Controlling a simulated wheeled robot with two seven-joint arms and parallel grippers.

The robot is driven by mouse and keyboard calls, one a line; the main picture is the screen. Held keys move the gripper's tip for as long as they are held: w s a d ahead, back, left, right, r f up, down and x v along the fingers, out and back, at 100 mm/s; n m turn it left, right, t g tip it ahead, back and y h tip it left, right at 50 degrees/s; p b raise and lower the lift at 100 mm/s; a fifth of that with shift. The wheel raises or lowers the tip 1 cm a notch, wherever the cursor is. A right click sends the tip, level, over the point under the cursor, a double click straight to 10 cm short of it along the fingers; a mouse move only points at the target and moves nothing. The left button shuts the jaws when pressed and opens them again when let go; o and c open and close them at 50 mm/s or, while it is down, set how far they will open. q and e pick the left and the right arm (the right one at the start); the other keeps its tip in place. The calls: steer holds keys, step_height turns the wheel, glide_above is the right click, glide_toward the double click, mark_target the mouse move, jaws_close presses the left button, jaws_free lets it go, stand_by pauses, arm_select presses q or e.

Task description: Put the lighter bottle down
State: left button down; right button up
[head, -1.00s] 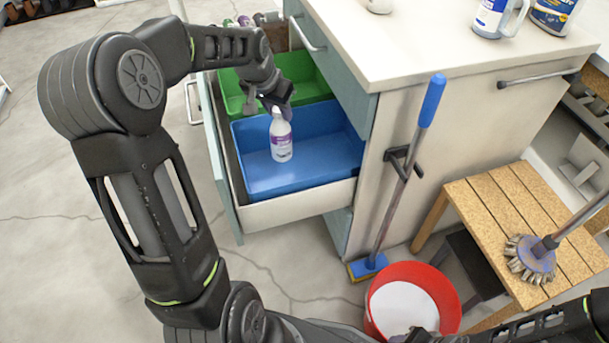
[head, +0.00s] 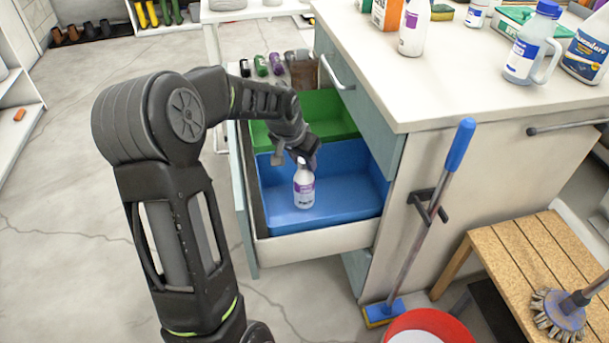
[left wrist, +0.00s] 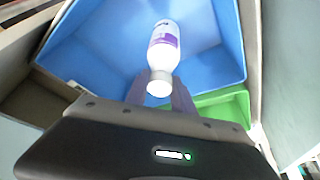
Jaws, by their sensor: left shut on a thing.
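A white bottle with a purple label (head: 304,190) is upright in or just above the blue bin (head: 345,215) in the open drawer. My left gripper (head: 302,160) is at the bottle's top, shut on it. In the left wrist view the bottle (left wrist: 165,45) reaches out from between the fingers (left wrist: 160,90), with its cap end nearest the gripper and the blue bin behind it. I cannot tell whether the bottle's base touches the bin floor. Another white bottle with a purple label (head: 413,28) stands on the countertop. My right gripper is not in view.
A green bin (head: 330,112) sits behind the blue one in the drawer. The white countertop (head: 400,85) is at the right, with a blue-capped jug (head: 530,50) on it. A blue-handled brush (head: 425,215) leans on the cabinet near a red bucket (head: 455,328) and a wooden stool (head: 520,262).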

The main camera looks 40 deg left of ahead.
mark_target(302, 170)
arm_select(q)
steer(key=shift+f+b, duration=0.75)
steer(key=shift+f, duration=1.85)
steer(key=shift+f, duration=0.1)
steer(key=c, duration=1.1)
jaws_free()
steer(key=shift+r, duration=0.5)
steer(key=p+v, duration=0.3)
steer(key=v, duration=0.8)
steer(key=shift+s+d+r, duration=0.1)
steer(key=shift+s+r, duration=0.05)
steer(key=shift+s, duration=0.05)
